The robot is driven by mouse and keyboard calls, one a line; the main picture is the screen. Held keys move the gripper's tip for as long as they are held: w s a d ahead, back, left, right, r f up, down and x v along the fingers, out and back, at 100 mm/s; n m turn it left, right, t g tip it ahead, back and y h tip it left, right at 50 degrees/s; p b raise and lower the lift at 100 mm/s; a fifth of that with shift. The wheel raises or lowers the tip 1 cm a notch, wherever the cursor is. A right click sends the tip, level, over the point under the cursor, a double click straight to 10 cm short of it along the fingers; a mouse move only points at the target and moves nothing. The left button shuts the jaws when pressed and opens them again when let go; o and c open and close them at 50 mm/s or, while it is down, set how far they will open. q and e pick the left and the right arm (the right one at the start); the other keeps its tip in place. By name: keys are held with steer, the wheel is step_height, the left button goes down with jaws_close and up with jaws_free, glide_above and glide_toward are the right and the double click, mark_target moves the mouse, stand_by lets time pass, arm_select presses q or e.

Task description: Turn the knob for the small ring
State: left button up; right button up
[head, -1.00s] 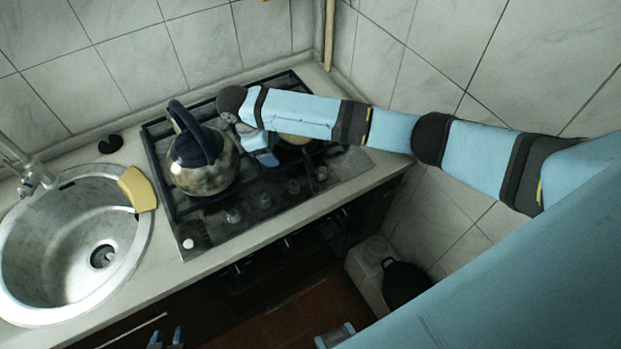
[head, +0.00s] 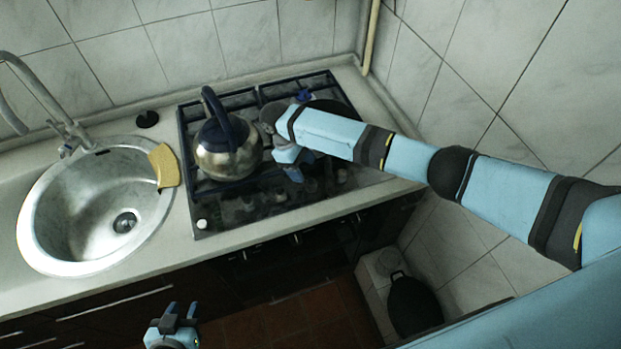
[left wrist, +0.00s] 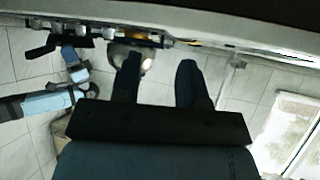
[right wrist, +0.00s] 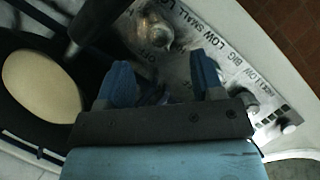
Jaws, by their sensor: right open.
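The hob's front panel (head: 265,208) carries several knobs. In the right wrist view one metallic knob (right wrist: 155,32) stands beside lettering reading "LOW SMALL", partly cut by the top edge. Another knob (right wrist: 246,96) stands past the right finger, near "LOW BIG". My right gripper (head: 297,178) is over the hob's front right part; in its own wrist view (right wrist: 160,75) the fingers are apart, with a blurred shiny patch of panel between them. Contact with a knob cannot be told. My left gripper (head: 180,311) is open and empty, low in front of the counter; its fingers (left wrist: 157,75) show apart.
A steel kettle (head: 228,158) stands on the hob's left. A black pan holding a pale round thing (right wrist: 42,86) is close to my right gripper, its dark handle (right wrist: 95,22) near the left finger. A sink (head: 95,205) and yellow sponge (head: 164,166) lie left.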

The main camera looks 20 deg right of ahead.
mark_target(310, 181)
steer(key=x, duration=0.4)
steer(key=shift+s+d+f, duration=0.1)
steer(key=shift+f, duration=0.2)
steer(key=shift+p+x, duration=0.35)
steer(key=shift+x, duration=0.45)
steer(key=shift+c, duration=0.2)
steer(key=c, duration=0.8)
steer(key=shift+r+n, duration=0.1)
steer(key=shift+n, duration=0.3)
steer(key=shift+c, duration=0.3)
steer(key=shift+n+h+p, duration=0.3)
steer(key=shift+n+p, duration=0.1)
steer(key=shift+n, duration=0.2)
steer(key=n+t, duration=0.1)
steer(key=n, duration=0.1)
steer(key=shift+n, duration=0.3)
arm_select(q)
steer(key=shift+s+r+n, duration=0.15)
steer(key=shift+r+n, duration=0.05)
steer(key=shift+n, duration=0.1)
